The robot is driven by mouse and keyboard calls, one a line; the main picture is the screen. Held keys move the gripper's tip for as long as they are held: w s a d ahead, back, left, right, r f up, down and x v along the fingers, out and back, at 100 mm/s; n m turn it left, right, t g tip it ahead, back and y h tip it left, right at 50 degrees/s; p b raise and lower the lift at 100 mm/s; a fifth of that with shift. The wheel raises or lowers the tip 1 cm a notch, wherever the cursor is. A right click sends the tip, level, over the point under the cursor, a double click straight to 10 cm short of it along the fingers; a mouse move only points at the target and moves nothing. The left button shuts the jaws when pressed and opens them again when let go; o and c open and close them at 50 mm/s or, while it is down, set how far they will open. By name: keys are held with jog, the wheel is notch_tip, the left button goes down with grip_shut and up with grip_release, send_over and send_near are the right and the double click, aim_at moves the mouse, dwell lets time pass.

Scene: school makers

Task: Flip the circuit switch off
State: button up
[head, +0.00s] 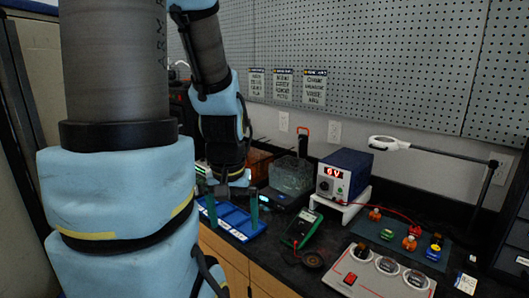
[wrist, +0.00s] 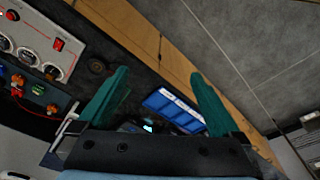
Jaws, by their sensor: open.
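The circuit switch looks like a small red rocker (head: 350,279) on a light grey panel (head: 368,288) with round dials, at the lower right of the head view. In the wrist view the red switch (wrist: 59,43) shows at the upper left, on the same panel (wrist: 40,32). I cannot tell which way the rocker is tipped. My gripper (head: 232,205) is open and empty, with green fingers, above the blue tray and well to the left of the panel. In the wrist view my gripper (wrist: 160,75) has its fingers spread wide, and the switch lies outside them.
A blue tray (head: 247,234) lies by the bench's front edge. A green multimeter (head: 302,228) and a dark round object (head: 312,260) lie between it and the panel. A power supply (head: 345,172) with red digits stands behind. Wired parts on a mat (head: 378,228) lie behind the panel.

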jog(key=shift+d, duration=0.1)
jog(key=c, duration=0.5)
jog(key=shift+w+d+f, duration=0.2)
jog(key=shift+w+d, duration=0.05)
jog(key=shift+c, duration=0.6)
jog(key=w+d+f+n+b, duration=0.1)
jog(key=d+b, duration=0.1)
jog(key=d, duration=0.2)
jog(key=w+d+f+n+b, duration=0.2)
jog(key=d, duration=0.3)
jog(key=w+d+f+n+b, duration=0.1)
jog(key=w+d+n+b, duration=0.1)
jog(key=d+b, duration=0.1)
jog(key=shift+d+f+h, duration=0.2)
jog(key=shift+d+h, duration=0.1)
jog(key=shift+d, duration=0.45)
grip_shut()
jog(key=s+d+f+n+b, duration=0.2)
jog(key=d+n+b, duration=0.3)
jog(key=d, duration=1.1)
jog(key=shift+d+g+b, duration=0.2)
jog(key=shift+g+b, duration=0.1)
jog(key=shift+b, duration=0.05)
jog(key=shift+f, duration=0.1)
